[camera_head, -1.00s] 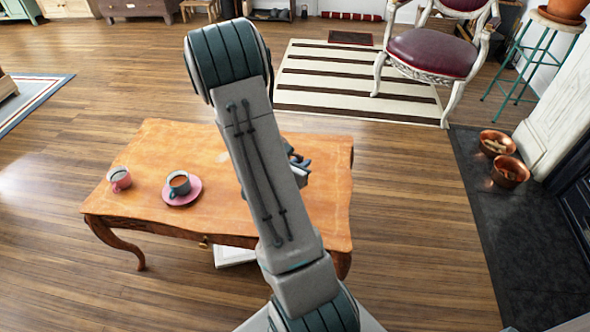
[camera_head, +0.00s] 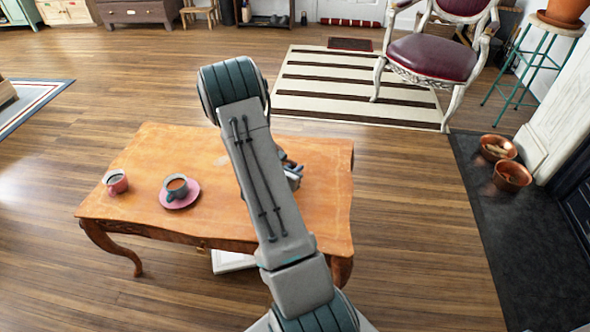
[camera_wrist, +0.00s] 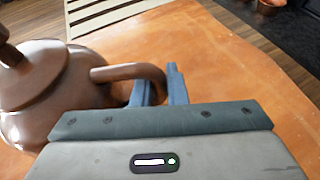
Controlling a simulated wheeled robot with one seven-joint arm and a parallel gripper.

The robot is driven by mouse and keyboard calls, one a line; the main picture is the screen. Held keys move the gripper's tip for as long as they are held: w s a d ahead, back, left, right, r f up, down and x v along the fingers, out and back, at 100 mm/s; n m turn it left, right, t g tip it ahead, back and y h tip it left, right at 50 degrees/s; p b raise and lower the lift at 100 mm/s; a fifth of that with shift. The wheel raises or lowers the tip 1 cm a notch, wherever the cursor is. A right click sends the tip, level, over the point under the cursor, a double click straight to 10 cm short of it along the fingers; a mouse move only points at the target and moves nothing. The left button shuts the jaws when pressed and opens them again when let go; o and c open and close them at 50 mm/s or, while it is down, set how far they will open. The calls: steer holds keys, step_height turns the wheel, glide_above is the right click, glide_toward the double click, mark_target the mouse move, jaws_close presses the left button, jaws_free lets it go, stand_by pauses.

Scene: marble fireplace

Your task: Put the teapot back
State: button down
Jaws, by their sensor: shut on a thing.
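The brown teapot (camera_wrist: 35,95) with its lid and knob shows at the left of the wrist view. Its curved handle (camera_wrist: 130,72) reaches right to my gripper (camera_wrist: 158,88), whose blue-grey fingers are shut on it. The teapot looks upright above or on the orange-brown wooden table (camera_wrist: 235,95); I cannot tell if its base touches. In the head view my gripper (camera_head: 292,172) is partly behind my arm, over the right half of the table (camera_head: 140,172).
On the table's left are a pink cup (camera_head: 116,183) and a dark cup (camera_head: 176,188) on a pink saucer (camera_head: 190,197). A striped rug (camera_head: 330,90) and armchair (camera_head: 435,55) stand behind. Copper pots (camera_head: 512,175) sit on the dark hearth at right. The table's right end looks clear.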

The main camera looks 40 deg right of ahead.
stand_by(0.3)
steer(key=c, duration=1.5)
jaws_free()
steer(key=shift+o, duration=0.2)
steer(key=shift+a+r, duration=0.2)
steer(key=p+v, duration=0.2)
steer(key=v, duration=0.9)
steer(key=s+a+r+m+g+y, duration=0.35)
steer(key=s+r+m+g, duration=0.35)
steer(key=s+r+m, duration=0.5)
steer(key=s+a+r+m+t+y, duration=0.1)
steer(key=a+r+m+t+y, duration=0.1)
steer(key=a, duration=0.7)
steer(key=s+a+r+m+t+y, duration=0.2)
steer(key=a+r+m+y, duration=0.3)
steer(key=a+m+y, duration=0.2)
steer(key=shift+a, duration=0.95)
